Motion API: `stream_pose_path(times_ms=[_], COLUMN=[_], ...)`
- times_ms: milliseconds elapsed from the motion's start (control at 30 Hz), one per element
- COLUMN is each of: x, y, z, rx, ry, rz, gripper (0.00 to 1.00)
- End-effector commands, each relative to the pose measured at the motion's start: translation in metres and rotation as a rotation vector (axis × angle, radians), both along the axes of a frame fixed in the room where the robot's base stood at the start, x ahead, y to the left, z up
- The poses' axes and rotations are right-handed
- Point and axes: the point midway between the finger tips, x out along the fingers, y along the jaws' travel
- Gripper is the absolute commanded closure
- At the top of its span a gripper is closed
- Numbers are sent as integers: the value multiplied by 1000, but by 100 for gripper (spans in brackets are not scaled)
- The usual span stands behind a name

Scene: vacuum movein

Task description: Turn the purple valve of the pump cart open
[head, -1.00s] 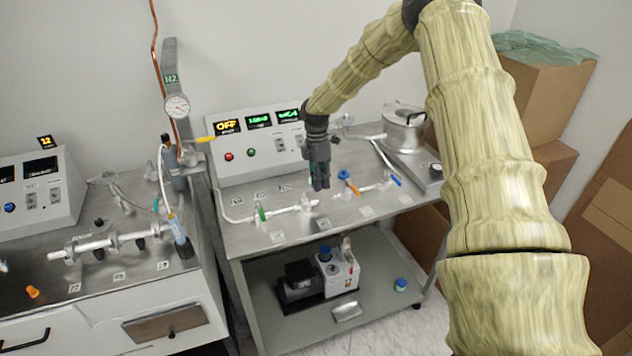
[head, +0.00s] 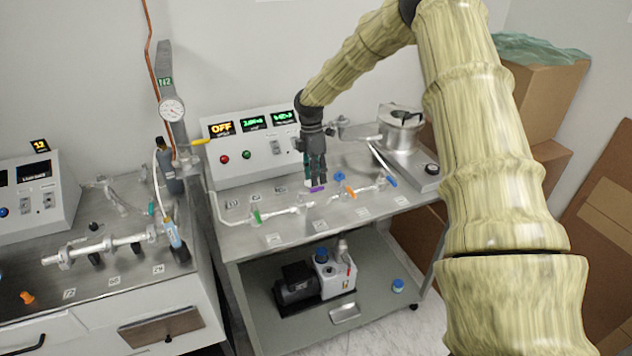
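The purple valve (head: 317,189) is a small handle on the pump cart's glass line, seen just below my gripper's fingertips. The pump cart (head: 380,222) is a metal cart with a control box at its back. My gripper (head: 317,180) points down over the cart top, its fingertips at or just above the purple valve. The fingers look slightly apart, but the view is too small to show whether they touch or hold the handle.
A green valve (head: 256,216), an orange valve (head: 350,192) and a blue valve (head: 391,181) sit along the same line. The control box (head: 245,150) stands behind. A metal pot (head: 401,130) stands at the back right. Another bench (head: 90,275) adjoins at left.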

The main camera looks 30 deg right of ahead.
Motion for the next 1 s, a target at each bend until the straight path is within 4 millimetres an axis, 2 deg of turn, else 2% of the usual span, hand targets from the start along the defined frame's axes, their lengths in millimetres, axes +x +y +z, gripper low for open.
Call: stream_pose_path(times_ms=[33,200,433,633,1000], x=[3,9,15,17,18], y=[0,-1,-3,-4,-4], z=[11,42,74,86,88], rx=[-1,1,0,1,1], ry=[-4,-3,-1,0,0], rz=[0,1,0,0,1], gripper=[66,66,66,66,66])
